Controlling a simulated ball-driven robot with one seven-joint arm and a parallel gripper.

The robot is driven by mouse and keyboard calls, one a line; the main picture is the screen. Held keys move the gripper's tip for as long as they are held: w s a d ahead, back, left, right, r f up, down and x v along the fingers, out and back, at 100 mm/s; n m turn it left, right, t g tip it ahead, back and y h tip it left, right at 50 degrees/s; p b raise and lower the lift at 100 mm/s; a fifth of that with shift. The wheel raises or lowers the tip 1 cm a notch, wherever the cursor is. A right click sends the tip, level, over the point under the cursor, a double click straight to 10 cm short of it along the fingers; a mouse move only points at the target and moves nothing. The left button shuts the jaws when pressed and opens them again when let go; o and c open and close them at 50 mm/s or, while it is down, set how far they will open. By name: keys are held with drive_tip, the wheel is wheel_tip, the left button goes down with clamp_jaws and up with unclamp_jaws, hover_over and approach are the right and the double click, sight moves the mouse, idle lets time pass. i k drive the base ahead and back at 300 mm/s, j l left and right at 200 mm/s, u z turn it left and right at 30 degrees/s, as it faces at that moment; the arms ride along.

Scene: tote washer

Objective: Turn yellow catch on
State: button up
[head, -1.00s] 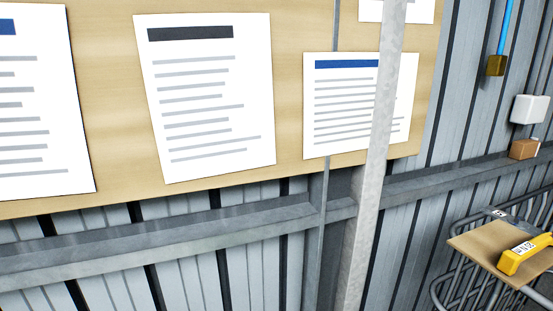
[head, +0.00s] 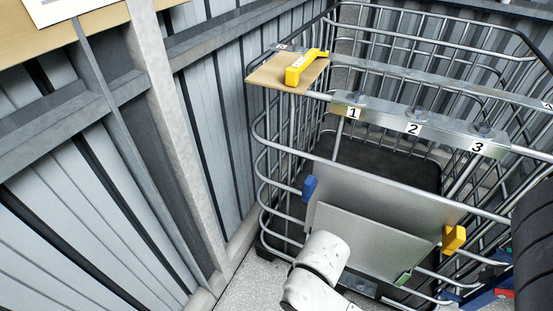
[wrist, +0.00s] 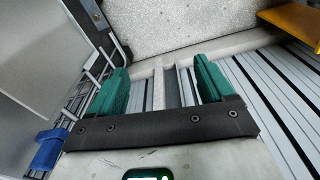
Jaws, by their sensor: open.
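The yellow catch (head: 454,239) sits at the right edge of a grey metal panel (head: 385,191) on the front of the wire cage. A blue catch (head: 309,188) is at the panel's left edge. A blue piece, seemingly that catch, also shows at the lower left of the wrist view (wrist: 48,148). My gripper (wrist: 160,68) has two green fingers spread apart with nothing between them. It points past the panel toward the floor and corrugated wall, apart from the yellow catch. My white arm reaches up in front of the panel in the head view; the gripper is not clear there.
A metal bar (head: 428,126) with labels 1, 2 and 3 crosses the cage. A wooden board (head: 263,75) at its back left bears a yellow labelled block (head: 306,67). The corrugated wall (head: 95,190) stands on the left. An orange-yellow flat thing (wrist: 296,22) is unclear.

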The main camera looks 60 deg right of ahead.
sight(453, 238)
drive_tip(key=k+j, duration=0.25)
drive_tip(key=j, duration=0.2)
drive_tip(key=k+j, duration=0.2)
drive_tip(key=j, duration=0.2)
drive_tip(key=k+j+z, duration=0.1)
drive_tip(key=k+j, duration=0.15)
drive_tip(key=j, duration=0.2)
drive_tip(key=k+j+z, duration=0.1)
drive_tip(key=z, duration=1.65)
